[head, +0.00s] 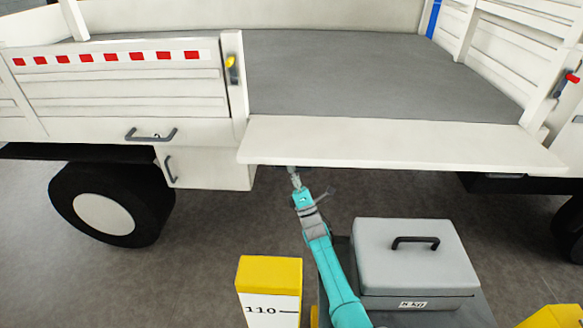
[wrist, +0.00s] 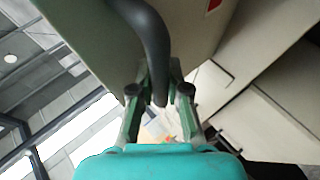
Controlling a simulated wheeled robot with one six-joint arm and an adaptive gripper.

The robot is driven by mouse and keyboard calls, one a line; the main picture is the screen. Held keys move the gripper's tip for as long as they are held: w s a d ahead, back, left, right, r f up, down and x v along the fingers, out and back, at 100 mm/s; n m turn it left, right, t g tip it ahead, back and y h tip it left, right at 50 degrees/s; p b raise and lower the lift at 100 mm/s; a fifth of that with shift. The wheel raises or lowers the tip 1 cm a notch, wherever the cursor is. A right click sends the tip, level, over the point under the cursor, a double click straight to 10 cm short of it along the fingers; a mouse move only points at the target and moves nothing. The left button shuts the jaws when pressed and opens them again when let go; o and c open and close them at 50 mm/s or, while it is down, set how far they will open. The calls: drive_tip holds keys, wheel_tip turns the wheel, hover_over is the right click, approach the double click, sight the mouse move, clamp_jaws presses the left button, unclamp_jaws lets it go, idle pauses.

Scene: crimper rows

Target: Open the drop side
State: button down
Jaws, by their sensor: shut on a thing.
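The drop side (head: 400,142) is a pale panel on the truck bed's near edge. In the head view it is swung outward and looks about level, with its outer edge toward me. My gripper (head: 294,174) is under that edge, toward its left end, and its tips are partly hidden by the panel. In the wrist view a dark curved handle (wrist: 152,35) on the panel runs down between the fingers, and my gripper (wrist: 160,88) is shut on it. The handle is hidden in the head view.
A closed side panel (head: 120,80) with red markings is at left, beside a post with a yellow latch (head: 232,63). A red latch (head: 572,77) is at right. A grey box (head: 415,260) and a yellow-topped block (head: 270,285) stand in front. The bed floor (head: 370,75) is bare.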

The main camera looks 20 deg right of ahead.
sight(292, 150)
drive_tip(key=c, duration=1.1)
unclamp_jaws()
drive_tip(key=shift+c, duration=0.2)
drive_tip(key=shift+r, duration=0.1)
wheel_tip(292, 150, up, 10)
